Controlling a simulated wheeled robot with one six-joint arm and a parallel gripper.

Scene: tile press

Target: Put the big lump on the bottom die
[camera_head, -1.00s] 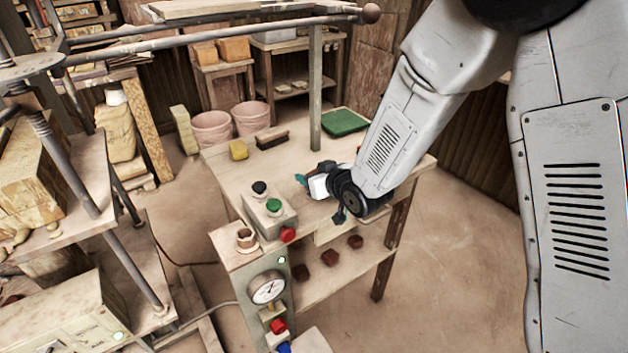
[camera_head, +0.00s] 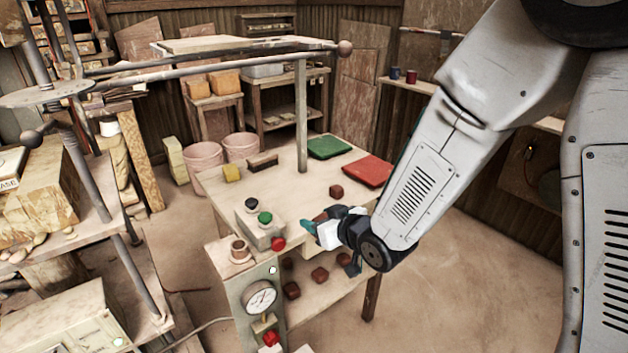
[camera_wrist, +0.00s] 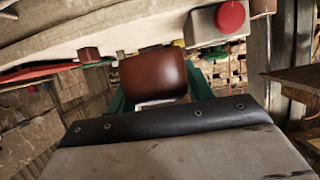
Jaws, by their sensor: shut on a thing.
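My gripper (camera_head: 312,229) is shut on a reddish-brown lump (camera_wrist: 153,76), held between its green fingers in the wrist view. In the head view the held lump (camera_head: 325,214) is partly hidden by the gripper. The gripper is near the table's front edge, to the right of the control box. Another brown lump (camera_head: 336,191) sits on the tabletop behind the gripper. The press (camera_head: 38,200) stands at the left, away from the gripper. I cannot clearly make out the bottom die.
A control box (camera_head: 258,228) with coloured buttons and a gauge post (camera_head: 245,290) stand left of the gripper. A red mat (camera_head: 368,170) and a green mat (camera_head: 329,147) lie on the table (camera_head: 290,175). Several lumps (camera_head: 320,275) sit on the lower shelf. Open floor lies at right.

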